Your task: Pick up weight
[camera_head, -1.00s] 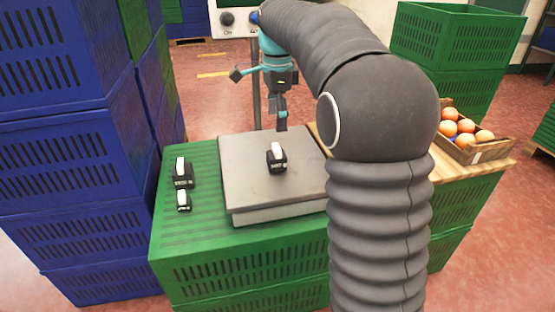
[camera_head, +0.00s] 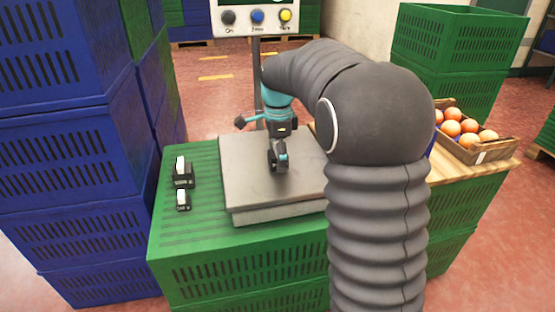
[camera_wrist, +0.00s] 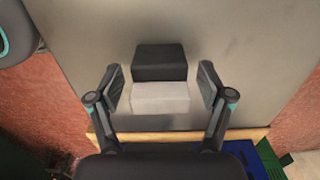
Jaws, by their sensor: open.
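A weight with a black part and a light grey part (camera_wrist: 160,97) sits on the grey scale plate (camera_wrist: 225,30). In the wrist view it lies between the two open fingers of my gripper (camera_wrist: 160,92), with a gap on each side. In the head view my gripper (camera_head: 278,163) is low over the scale plate (camera_head: 240,185) and hides most of the weight. Two other black weights with white tops, a larger one (camera_head: 182,178) and a smaller one (camera_head: 183,203), stand on the green crate left of the scale.
The scale rests on a green crate (camera_head: 195,250). Blue crates (camera_head: 75,215) are stacked at the left. A panel with buttons (camera_head: 258,17) rises on a post behind the scale. A wooden box (camera_head: 477,152) of oranges stands at the right, beside my arm.

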